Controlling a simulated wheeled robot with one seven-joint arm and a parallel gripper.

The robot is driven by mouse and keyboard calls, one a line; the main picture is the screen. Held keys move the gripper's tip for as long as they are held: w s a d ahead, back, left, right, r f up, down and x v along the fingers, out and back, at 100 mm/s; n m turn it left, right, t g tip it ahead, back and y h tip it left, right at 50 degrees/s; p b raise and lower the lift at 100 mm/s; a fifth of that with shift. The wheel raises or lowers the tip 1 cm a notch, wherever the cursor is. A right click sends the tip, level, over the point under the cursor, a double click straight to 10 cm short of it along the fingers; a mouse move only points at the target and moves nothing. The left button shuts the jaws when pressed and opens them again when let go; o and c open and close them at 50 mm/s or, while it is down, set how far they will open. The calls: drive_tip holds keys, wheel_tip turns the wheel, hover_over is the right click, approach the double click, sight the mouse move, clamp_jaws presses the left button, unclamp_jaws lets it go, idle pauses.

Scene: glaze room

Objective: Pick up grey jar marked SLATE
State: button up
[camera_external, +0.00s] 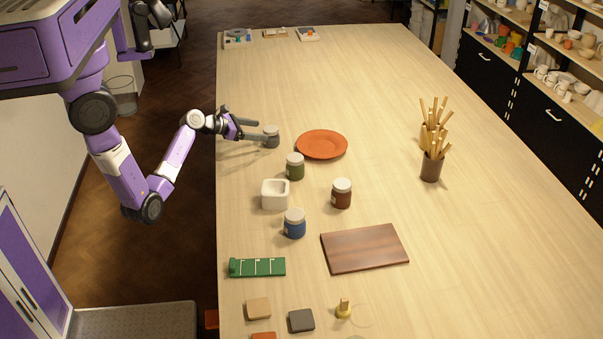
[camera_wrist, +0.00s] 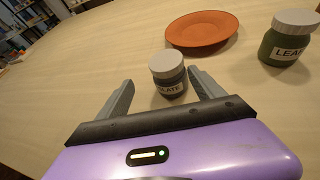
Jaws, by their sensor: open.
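The grey jar marked SLATE (camera_wrist: 170,85) stands upright on the table, its pale lid on top and part of its label readable as "ATE" in the wrist view. It also shows in the external view (camera_external: 272,141) near the table's left edge. My gripper (camera_wrist: 163,90) is open, one finger to each side of the jar in the wrist view. In the external view my gripper (camera_external: 248,133) reaches in from the left, low over the table, with its fingertips close to the jar. Whether a finger touches the jar I cannot tell.
An orange plate (camera_external: 322,145) lies right of the jar. A green jar marked LEAF (camera_external: 295,167) stands nearby, with a white square pot (camera_external: 275,195), a blue jar (camera_external: 294,224) and a brown jar (camera_external: 341,194) beyond it. The table's far middle is clear.

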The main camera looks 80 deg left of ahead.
drive_tip(key=shift+w, duration=0.85)
drive_tip(key=x, duration=0.4)
drive_tip(key=d+p+x, duration=0.1)
drive_tip(key=x, duration=0.2)
drive_tip(key=shift+w+r, duration=0.1)
drive_tip(key=shift+w, duration=0.2)
drive_tip(key=c, duration=1.6)
drive_tip(key=shift+r, duration=0.15)
